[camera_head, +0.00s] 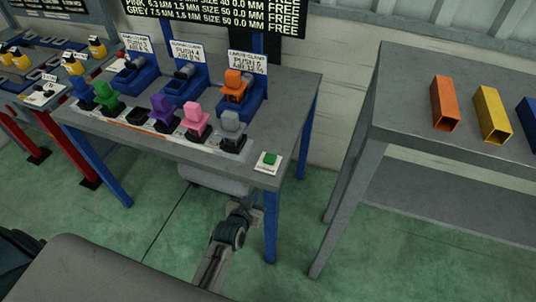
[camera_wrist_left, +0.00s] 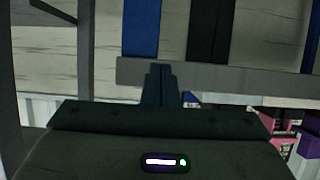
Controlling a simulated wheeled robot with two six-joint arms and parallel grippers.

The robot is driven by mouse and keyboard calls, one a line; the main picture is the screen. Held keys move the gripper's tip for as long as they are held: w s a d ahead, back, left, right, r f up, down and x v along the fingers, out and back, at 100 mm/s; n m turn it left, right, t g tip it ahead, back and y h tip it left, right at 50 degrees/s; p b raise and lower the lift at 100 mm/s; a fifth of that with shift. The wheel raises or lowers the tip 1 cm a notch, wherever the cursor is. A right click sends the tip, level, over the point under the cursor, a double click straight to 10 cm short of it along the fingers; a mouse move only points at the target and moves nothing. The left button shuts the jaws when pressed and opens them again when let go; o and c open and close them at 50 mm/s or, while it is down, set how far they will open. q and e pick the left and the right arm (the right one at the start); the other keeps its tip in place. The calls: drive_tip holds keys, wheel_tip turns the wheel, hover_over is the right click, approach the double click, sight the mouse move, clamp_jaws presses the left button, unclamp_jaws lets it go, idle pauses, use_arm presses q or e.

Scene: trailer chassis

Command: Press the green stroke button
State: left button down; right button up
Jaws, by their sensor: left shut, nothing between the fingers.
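The green stroke button (camera_head: 269,158) sits on a small white plate at the front right corner of the grey workbench (camera_head: 285,95) in the head view. My left gripper (camera_head: 248,199) is in front of the bench, below and left of the button in the picture, and apart from it. In the left wrist view its fingers (camera_wrist_left: 160,84) are together with nothing between them. The button cannot be made out in the wrist view. My right gripper is in neither view.
Several coloured blocks, including a grey one (camera_head: 231,124) and a pink one (camera_head: 196,117), stand on dark bases along the bench. An orange block (camera_head: 235,83) sits behind. A second table (camera_head: 400,105) at right carries orange (camera_head: 444,103) and yellow (camera_head: 492,113) tubes.

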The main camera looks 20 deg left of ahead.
use_arm(q)
wheel_tip(320, 180, up, 13)
drive_tip(key=w+t, duration=0.2)
drive_tip(key=shift+f+p, duration=0.2)
drive_tip(key=shift+p, duration=0.25)
drive_tip(key=shift+w+d, duration=0.1)
drive_tip(key=shift+w, duration=0.15)
drive_tip(key=p, duration=0.4)
hover_over(268, 166)
wheel_tip(268, 166, down, 2)
drive_tip(key=shift+w+f, duration=0.15)
drive_tip(key=shift+s+f, duration=0.2)
drive_tip(key=shift+f, duration=1.95)
